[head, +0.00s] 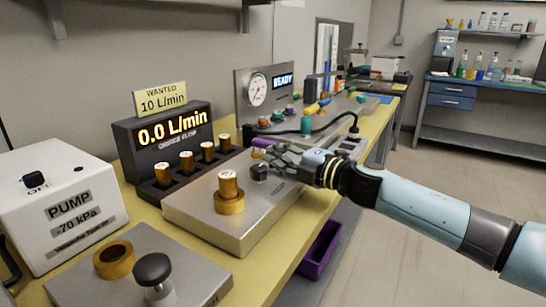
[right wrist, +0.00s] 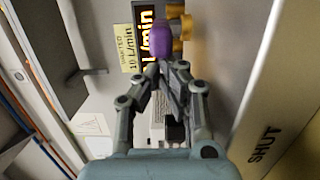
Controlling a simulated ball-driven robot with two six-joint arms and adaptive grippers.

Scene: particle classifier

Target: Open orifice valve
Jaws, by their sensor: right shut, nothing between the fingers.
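The orifice valve shows as a purple handle (head: 263,142) on the metal box's far side. In the right wrist view the purple handle (right wrist: 163,40) has a brass-coloured body (right wrist: 181,23) beside it, and the word SHUT is printed on a panel at the right. My right gripper (head: 262,154) is shut and empty, its fingertips right by the handle. In the wrist view my fingertips (right wrist: 168,68) meet just below the handle; I cannot tell whether they touch it. The flow display (head: 172,130) reads 0.0 L/min. My left gripper is not in view.
A brass orifice piece (head: 229,190) stands on the metal box (head: 200,212). Several brass pieces stand in a dark rack (head: 176,186) behind it. A white pump (head: 60,205) reads -70 kPa. A yellow sign (head: 160,98) says wanted 10 L/min. A purple bin (head: 320,250) is below the table.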

